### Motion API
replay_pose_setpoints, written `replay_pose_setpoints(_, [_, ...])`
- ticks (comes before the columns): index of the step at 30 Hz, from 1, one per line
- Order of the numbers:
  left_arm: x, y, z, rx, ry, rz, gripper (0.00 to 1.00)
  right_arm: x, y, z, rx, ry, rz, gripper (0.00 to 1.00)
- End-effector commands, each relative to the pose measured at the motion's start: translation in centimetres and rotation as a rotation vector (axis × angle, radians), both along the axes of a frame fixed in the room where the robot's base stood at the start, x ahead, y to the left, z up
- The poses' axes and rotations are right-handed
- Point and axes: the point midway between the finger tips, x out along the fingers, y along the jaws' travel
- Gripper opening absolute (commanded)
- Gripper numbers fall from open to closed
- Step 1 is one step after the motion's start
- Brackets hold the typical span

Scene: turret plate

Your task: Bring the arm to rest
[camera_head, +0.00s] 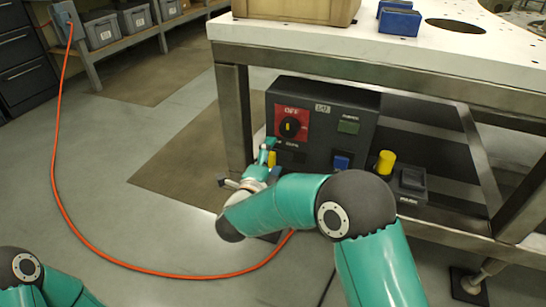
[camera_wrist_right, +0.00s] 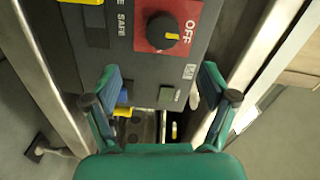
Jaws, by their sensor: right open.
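My right arm reaches in from the bottom of the head view, its elbow bent, towards a dark control box under the white-topped bench. My right gripper (camera_head: 262,160) is close to the lower left of the box's front. In the right wrist view my right gripper (camera_wrist_right: 160,85) is open, its two teal fingers apart with nothing held between them. The box (camera_head: 325,127) carries a rotary knob (camera_head: 289,127) on a red plate marked OFF; the knob (camera_wrist_right: 162,28) also shows beyond the fingers. Of my left arm only teal links show at the bottom left; its gripper is out of view.
The bench (camera_head: 370,52) has a metal leg (camera_head: 235,120) left of the box. A yellow-topped button (camera_head: 385,162) stands right of the box. An orange hose (camera_head: 62,190) curves over the floor. Open floor (camera_head: 130,215) lies to the left.

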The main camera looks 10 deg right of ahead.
Motion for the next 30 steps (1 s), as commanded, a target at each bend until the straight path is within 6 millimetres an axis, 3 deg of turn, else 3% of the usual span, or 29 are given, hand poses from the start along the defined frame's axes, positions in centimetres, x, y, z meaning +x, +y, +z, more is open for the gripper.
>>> replay_pose_setpoints(8, [0.0,0.0,0.0,0.000,0.000,0.000,0.00,0.1,-0.6,-0.3,0.000,0.004,-0.011,0.85])
replay_pose_setpoints(11, [0.0,0.0,0.0,0.000,0.000,0.000,0.00,0.3,-2.8,-1.2,-0.002,0.020,-0.047,0.85])
replay_pose_setpoints(14, [0.0,0.0,0.0,0.000,0.000,0.000,0.00,0.1,-6.7,-3.6,-0.009,0.066,-0.108,0.85])
replay_pose_setpoints(17, [0.0,0.0,0.0,0.000,0.000,0.000,0.00,-1.2,-11.2,-8.3,-0.048,0.173,-0.128,0.85])
replay_pose_setpoints(18, [0.0,0.0,0.0,0.000,0.000,0.000,0.00,-1.9,-12.4,-10.9,-0.063,0.243,-0.095,0.85])
replay_pose_setpoints(21, [0.0,0.0,0.0,0.000,0.000,0.000,0.00,-4.4,-13.6,-18.1,-0.099,0.471,0.055,0.85])
replay_pose_setpoints(23, [0.0,0.0,0.0,0.000,0.000,0.000,0.00,-6.5,-13.2,-22.2,-0.116,0.613,0.175,0.85])
replay_pose_setpoints(27, [0.0,0.0,0.0,0.000,0.000,0.000,0.00,-13.3,-10.0,-29.8,-0.145,0.914,0.501,0.85])
replay_pose_setpoints(30, [0.0,0.0,0.0,0.000,0.000,0.000,0.00,-18.7,-6.9,-33.0,-0.167,1.077,0.747,0.85])
